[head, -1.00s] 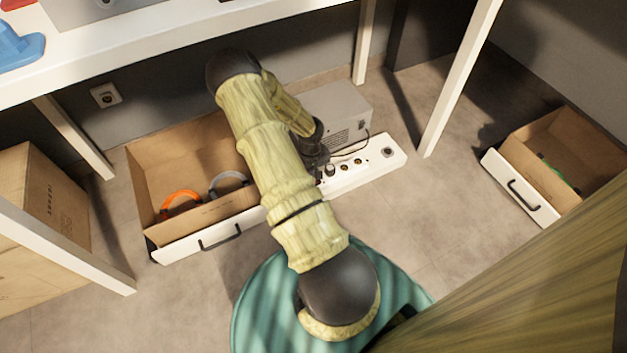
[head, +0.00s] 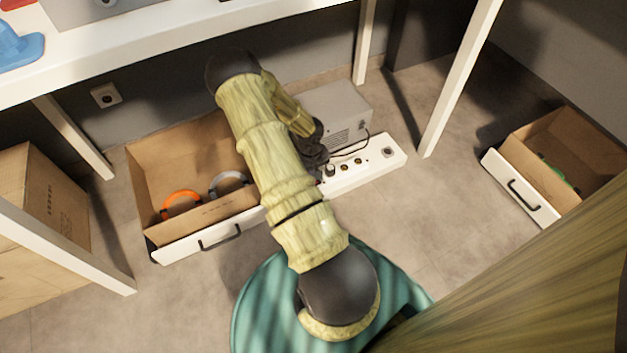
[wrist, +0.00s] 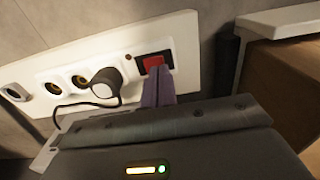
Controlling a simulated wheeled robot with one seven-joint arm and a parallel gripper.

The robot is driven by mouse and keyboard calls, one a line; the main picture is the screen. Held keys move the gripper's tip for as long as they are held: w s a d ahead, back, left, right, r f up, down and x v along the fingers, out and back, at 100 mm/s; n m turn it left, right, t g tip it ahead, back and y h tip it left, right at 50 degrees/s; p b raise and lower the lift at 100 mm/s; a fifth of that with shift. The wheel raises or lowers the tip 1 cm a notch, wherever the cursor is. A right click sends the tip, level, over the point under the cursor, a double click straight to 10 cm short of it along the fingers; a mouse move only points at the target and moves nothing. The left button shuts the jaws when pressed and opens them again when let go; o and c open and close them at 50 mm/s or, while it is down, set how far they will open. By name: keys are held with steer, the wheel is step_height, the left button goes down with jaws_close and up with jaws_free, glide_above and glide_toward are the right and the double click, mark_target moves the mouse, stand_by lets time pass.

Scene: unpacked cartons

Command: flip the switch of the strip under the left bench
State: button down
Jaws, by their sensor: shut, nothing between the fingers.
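The white power strip (head: 385,158) lies on the floor under the bench, its left end hidden behind my arm in the head view. In the wrist view the strip (wrist: 185,48) fills the upper left, with round sockets and a black plug (wrist: 105,83) in one of them. Its red rocker switch (wrist: 152,61) sits in a dark frame at the right end. My gripper (wrist: 160,72) is shut and empty, with its fingertips at the lower edge of the switch, covering part of it. I cannot tell whether they touch it. The head view hides the switch and fingertips.
A grey box (head: 340,112) with a cable stands behind the strip. An open drawer-fronted carton (head: 180,239) holding orange and grey rings is at left. White bench legs (head: 462,75) flank the space. Another drawer-fronted carton (head: 519,190) is at right. Floor before the strip is clear.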

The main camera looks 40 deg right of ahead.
steer(key=shift+f+b, duration=0.8)
steer(key=shift+f, duration=0.05)
stand_by(0.5)
steer(key=shift+r, duration=0.1)
step_height(320, 180, up, 7)
steer(key=p, duration=0.4)
steer(key=shift+p, duration=0.3)
